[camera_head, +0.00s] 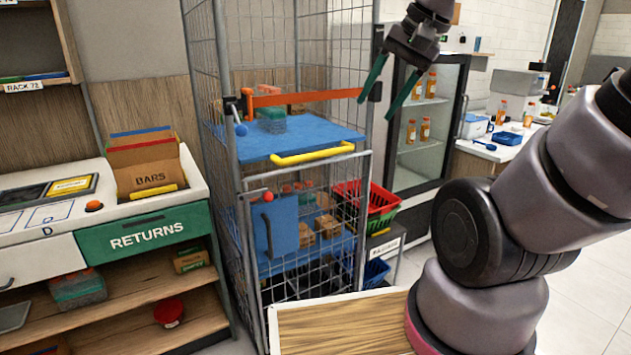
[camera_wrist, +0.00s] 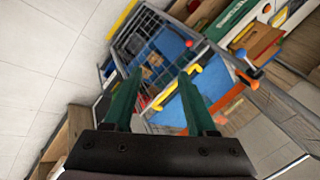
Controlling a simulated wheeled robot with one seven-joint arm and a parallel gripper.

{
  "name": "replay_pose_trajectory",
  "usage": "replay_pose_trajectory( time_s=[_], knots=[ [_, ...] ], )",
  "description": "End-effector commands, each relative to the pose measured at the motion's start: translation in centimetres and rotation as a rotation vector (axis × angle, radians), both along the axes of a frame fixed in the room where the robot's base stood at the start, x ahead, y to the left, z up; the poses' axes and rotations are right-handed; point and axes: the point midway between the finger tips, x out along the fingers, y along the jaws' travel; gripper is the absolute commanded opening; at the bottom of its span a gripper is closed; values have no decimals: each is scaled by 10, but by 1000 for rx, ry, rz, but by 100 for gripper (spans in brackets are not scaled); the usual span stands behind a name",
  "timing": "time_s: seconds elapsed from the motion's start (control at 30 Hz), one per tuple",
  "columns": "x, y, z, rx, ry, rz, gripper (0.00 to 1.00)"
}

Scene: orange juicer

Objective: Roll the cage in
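The roll cage (camera_head: 240,180) is a tall grey wire frame standing in the middle of the head view. It has blue shelves (camera_head: 335,134), a yellow handle bar (camera_head: 312,154) along the front of the upper shelf and an orange bar (camera_head: 308,97) above it. Packs and boxes sit on its shelves. The cage also shows tilted in the wrist view (camera_wrist: 137,36), with the yellow handle (camera_wrist: 178,88) between my fingers in the picture. My gripper (camera_head: 388,92) is open and empty, its two green fingers pointing down, above and right of the yellow handle. It appears apart from the cage.
A green-fronted RETURNS counter (camera_head: 150,238) with a BARS box (camera_head: 150,172) stands left of the cage. A red basket (camera_head: 378,205) and a glass-door fridge (camera_head: 425,125) stand behind it to the right. A wooden-topped surface (camera_head: 340,325) lies in front. Tiled floor is clear at the right.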

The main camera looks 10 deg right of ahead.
Motion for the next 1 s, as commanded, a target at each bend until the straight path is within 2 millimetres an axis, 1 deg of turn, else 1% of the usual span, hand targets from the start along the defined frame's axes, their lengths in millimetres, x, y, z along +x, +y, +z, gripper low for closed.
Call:
replay_pose_trajectory(
  time_s=[0.03,0.1,0.2,0.27,0.37,0.47,0.57,0.6,0.77,0.8,0.87,0.9,0.97,1.0],
  knots=[
    [5,8,-13,71,101,-44,57],
    [10,22,-25,182,243,-115,57],
    [18,42,-40,340,444,-223,57],
    [25,54,-46,433,563,-290,57],
    [39,72,-54,587,760,-406,57],
    [59,86,-61,740,954,-526,57],
    [84,95,-68,894,1144,-649,57],
    [95,97,-72,957,1219,-699,57],
    [146,96,-91,1213,1505,-900,57],
    [160,92,-98,1281,1573,-951,57],
    [180,86,-110,1383,1672,-1025,57],
    [194,80,-120,1454,1736,-1075,57],
    [214,69,-137,1562,1828,-1149,57],
    [226,60,-149,1635,1883,-1195,57]
  ],
)
